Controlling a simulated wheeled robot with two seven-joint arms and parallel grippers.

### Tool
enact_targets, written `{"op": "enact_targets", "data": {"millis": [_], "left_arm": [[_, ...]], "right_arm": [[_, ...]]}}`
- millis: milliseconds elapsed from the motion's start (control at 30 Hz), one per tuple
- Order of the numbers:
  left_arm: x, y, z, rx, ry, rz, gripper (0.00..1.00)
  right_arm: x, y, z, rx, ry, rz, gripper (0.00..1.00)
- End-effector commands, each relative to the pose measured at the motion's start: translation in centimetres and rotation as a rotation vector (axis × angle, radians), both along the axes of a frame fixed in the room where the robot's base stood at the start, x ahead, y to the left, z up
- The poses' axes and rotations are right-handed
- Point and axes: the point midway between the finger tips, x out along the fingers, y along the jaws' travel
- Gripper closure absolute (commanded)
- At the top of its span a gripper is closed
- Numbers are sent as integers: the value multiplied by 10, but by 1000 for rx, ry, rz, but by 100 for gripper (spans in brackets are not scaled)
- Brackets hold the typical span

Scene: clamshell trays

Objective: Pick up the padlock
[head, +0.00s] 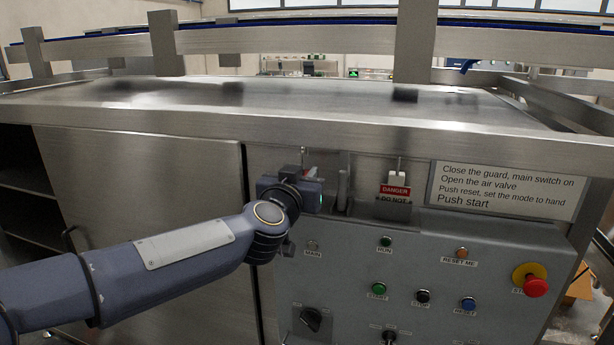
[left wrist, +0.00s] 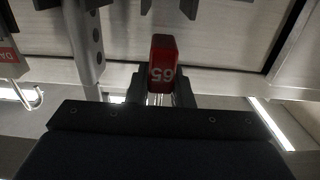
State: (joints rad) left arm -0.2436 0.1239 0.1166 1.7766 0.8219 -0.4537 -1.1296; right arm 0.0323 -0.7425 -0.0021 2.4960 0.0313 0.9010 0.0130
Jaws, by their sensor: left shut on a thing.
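In the head view my left gripper (head: 308,192) is at the front of the machine, above the control panel's left part. The padlock is mostly or wholly hidden there by the gripper. I cannot tell whether its shackle is on anything. My right gripper is in neither view.
A red and white danger tag (head: 395,192) hangs right of the gripper. A grey upright bar (head: 343,186) stands between them. The control panel (head: 340,270) below has buttons, knobs and a red stop button (head: 535,286). The steel table edge (head: 290,127) overhangs above.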

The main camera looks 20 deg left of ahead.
Motion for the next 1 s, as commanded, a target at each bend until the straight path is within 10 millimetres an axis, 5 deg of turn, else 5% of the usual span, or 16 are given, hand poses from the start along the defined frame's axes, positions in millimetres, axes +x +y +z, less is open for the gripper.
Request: {"op": "enact_targets", "data": {"millis": [500,700,1000], "left_arm": [[-132,5,2,-1,-4,2,100],[-154,6,1,-1,-2,1,100],[-159,6,0,0,-1,1,100]], "right_arm": [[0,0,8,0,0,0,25],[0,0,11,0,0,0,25],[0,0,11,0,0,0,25]]}}
